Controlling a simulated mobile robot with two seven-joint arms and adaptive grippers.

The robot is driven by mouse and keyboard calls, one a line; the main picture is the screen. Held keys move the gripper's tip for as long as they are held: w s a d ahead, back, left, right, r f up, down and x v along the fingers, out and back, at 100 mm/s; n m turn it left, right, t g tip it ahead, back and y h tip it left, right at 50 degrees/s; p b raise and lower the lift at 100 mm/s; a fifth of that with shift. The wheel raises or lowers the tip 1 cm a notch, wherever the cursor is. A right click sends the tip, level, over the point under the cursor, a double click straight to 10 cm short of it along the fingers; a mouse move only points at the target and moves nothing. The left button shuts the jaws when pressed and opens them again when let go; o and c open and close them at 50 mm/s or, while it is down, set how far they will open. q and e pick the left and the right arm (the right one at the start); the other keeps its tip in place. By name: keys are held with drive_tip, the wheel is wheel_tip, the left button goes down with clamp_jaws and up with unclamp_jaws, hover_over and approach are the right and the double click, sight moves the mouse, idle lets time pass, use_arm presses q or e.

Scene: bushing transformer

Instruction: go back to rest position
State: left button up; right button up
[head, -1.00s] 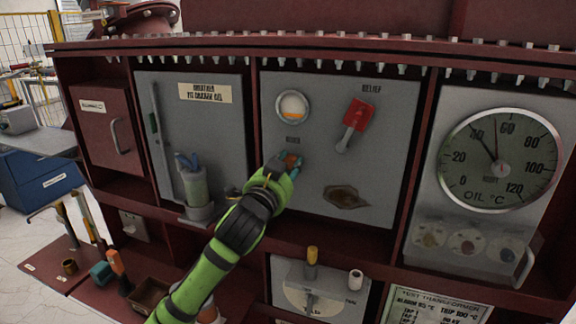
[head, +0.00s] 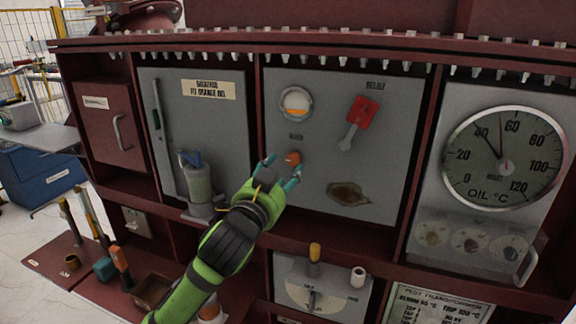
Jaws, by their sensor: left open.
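My left gripper (head: 281,176) is in the middle of the head view, in front of the grey relief panel (head: 393,112). Its teal fingertips are spread apart and hold nothing. An orange knob (head: 293,158) on the panel shows just beyond the fingertips; whether they touch it I cannot tell. Above it is a round sight glass (head: 295,103) with orange in its lower part. To the right is a red relief lever (head: 359,119) with a grey handle. My right gripper is not in view.
A breather cylinder (head: 198,184) stands left of my arm. An oil dial (head: 505,153) is at the right. Below are a selector with a yellow-topped knob (head: 315,252) and a red ledge with an orange-handled tool (head: 120,264). Open floor shows at the far left.

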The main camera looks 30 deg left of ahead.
use_arm(q)
drive_tip(key=v, duration=0.2)
drive_tip(key=shift+s, duration=0.3)
